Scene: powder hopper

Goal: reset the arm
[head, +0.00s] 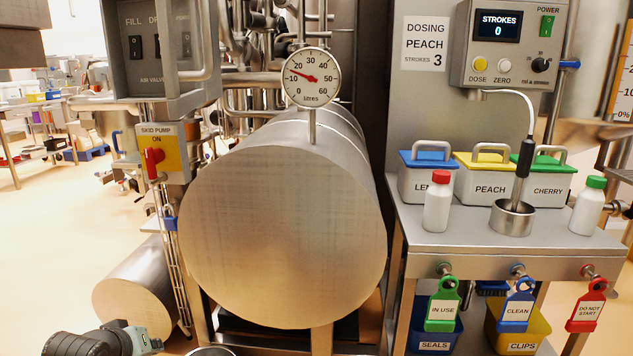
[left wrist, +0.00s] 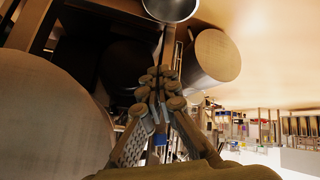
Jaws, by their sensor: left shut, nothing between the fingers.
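My left arm (head: 100,341) shows at the bottom left edge of the head view, low in front of the small steel cylinder; its fingertips are not clear there. In the left wrist view my left gripper (left wrist: 161,88) is shut with nothing between its fingers. It is in free space, apart from the large steel tank (left wrist: 45,125) at left and the small steel cylinder (left wrist: 215,57) at upper right. My right gripper is not in either view.
The large tank (head: 280,235) carries a litre gauge (head: 312,77). The skid pump switch (head: 160,155) is at left. A steel bench (head: 470,240) at right holds lidded tubs, two bottles and a steel cup (head: 513,217). Tags (head: 442,305) hang below its front edge. Open floor (head: 50,245) lies at left.

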